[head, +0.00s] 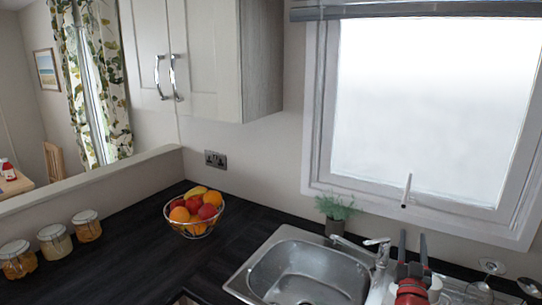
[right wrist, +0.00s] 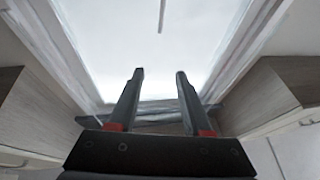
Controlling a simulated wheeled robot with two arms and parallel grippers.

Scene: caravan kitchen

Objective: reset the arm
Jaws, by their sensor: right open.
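My right gripper (head: 412,240) shows at the lower right of the head view, in front of the draining side of the sink. Its two dark fingers point up, apart, with nothing between them. In the right wrist view the gripper (right wrist: 160,76) is open and empty, with the bright window (right wrist: 160,40) beyond the fingertips. My left gripper is in neither view.
The steel sink (head: 283,242) and its tap (head: 377,243) lie left of the gripper. A potted plant (head: 336,208) stands behind the sink. A fruit bowl (head: 194,227) and several jars (head: 87,225) stand on the dark worktop. Wall cupboards (head: 213,60) hang above.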

